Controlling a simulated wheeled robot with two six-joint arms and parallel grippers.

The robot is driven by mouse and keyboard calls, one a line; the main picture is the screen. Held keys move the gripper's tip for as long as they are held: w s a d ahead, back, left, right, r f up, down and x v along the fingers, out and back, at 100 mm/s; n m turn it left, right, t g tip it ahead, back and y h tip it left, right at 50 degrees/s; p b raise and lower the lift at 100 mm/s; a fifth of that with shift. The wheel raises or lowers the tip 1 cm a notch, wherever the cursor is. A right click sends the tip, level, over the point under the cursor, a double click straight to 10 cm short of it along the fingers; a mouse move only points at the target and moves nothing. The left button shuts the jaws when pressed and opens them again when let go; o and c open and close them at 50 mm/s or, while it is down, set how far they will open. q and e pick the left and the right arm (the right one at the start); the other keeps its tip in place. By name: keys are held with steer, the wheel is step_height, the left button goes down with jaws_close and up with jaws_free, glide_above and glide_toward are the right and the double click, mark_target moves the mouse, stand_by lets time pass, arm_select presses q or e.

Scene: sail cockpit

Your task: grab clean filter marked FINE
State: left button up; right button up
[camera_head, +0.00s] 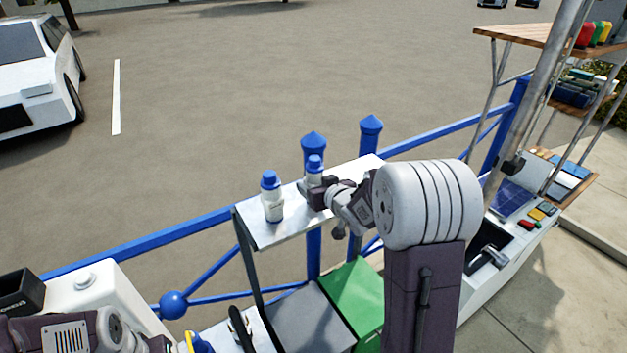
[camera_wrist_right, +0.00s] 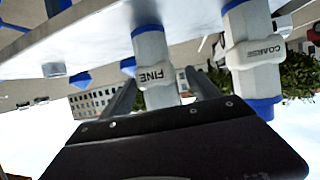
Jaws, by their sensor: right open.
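The FINE filter is a white bottle with blue ends, marked FINE in the right wrist view (camera_wrist_right: 154,72), where the picture is upside down. In the head view its blue top (camera_head: 314,160) shows behind my right gripper (camera_head: 314,188), which hides much of its body. My right gripper is open, with one finger on each side of the FINE filter in the right wrist view (camera_wrist_right: 160,90). I cannot tell whether the fingers touch it. The similar COARSE filter (camera_head: 271,198) stands upright on the shelf to the left; its label shows in the wrist view (camera_wrist_right: 252,50).
Both filters stand on a narrow light metal shelf (camera_head: 262,232) by a blue railing (camera_head: 150,240). Blue pointed posts (camera_head: 371,126) rise behind it. A green box top (camera_head: 352,305) lies below. A wooden shelf (camera_head: 520,38) stands at the right. Part of my left arm shows at the lower left.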

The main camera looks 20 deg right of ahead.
mark_target(311, 167)
steer(key=p+x, duration=0.1)
steer(key=x, duration=0.1)
steer(key=p+x, duration=0.1)
steer(key=x, duration=0.1)
steer(key=shift+w+d+r, duration=0.1)
steer(key=shift+w+r, duration=0.1)
steer(key=shift+w+d+f, duration=0.1)
steer(key=shift+w+f, duration=0.2)
steer(key=shift+w, duration=0.1)
steer(key=shift+s, duration=0.1)
steer(key=c, duration=1.3)
jaws_close()
step_height(311, 167, up, 4)
steer(key=s+d+r+p, duration=0.2)
steer(key=s+d+r, duration=0.4)
steer(key=d, duration=0.4)
steer(key=shift+r+p, duration=0.4)
steer(key=shift+r, duration=0.15)
